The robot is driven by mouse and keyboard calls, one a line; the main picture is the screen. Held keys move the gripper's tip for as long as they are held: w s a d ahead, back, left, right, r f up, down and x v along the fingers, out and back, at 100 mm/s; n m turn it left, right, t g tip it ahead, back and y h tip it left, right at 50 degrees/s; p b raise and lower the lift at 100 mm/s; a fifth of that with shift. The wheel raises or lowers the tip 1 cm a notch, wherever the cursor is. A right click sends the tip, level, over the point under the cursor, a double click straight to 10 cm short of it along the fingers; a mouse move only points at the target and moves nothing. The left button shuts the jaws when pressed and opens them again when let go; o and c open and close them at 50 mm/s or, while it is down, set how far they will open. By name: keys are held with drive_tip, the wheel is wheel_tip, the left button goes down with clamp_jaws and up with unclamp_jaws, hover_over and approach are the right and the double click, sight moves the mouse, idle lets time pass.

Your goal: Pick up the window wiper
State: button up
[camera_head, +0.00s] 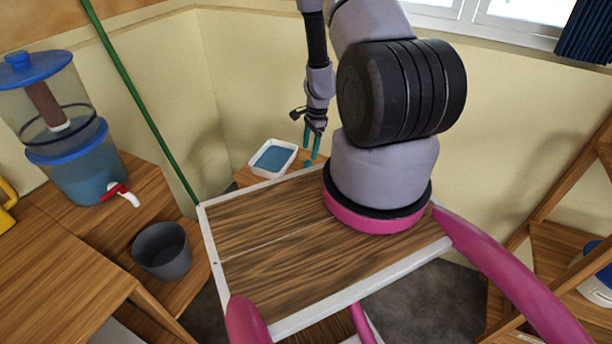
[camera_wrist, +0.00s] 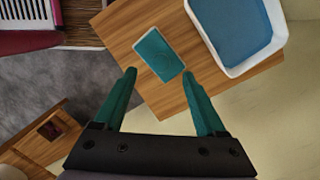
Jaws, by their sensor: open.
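No thing shows clearly as a window wiper. A flat teal rectangular object (camera_wrist: 158,55) lies on a small wooden table (camera_wrist: 118,32) in the wrist view; I cannot tell whether it is the wiper. My gripper (camera_wrist: 159,74) is open and empty, its two teal fingers above and to either side of the near end of this object. The height between them is unclear. In the head view my gripper (camera_head: 311,150) points down beside the white tray, and the teal object is mostly hidden by it. A long green pole (camera_head: 140,97) leans at the left wall, its lower end hidden.
A white tray (camera_head: 263,173) with a blue inside stands on the small table; it also shows in the wrist view (camera_wrist: 239,71). A water dispenser (camera_head: 88,165) and a dark grey pot (camera_head: 163,252) stand at left. Wooden shelving (camera_head: 565,190) is at right.

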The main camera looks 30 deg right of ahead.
sight(308, 162)
drive_tip(key=f, duration=0.7)
drive_tip(key=shift+a+f, duration=0.15)
drive_tip(key=shift+a, duration=0.2)
clamp_jaws()
drive_tip(key=shift+w, duration=0.1)
idle(0.9)
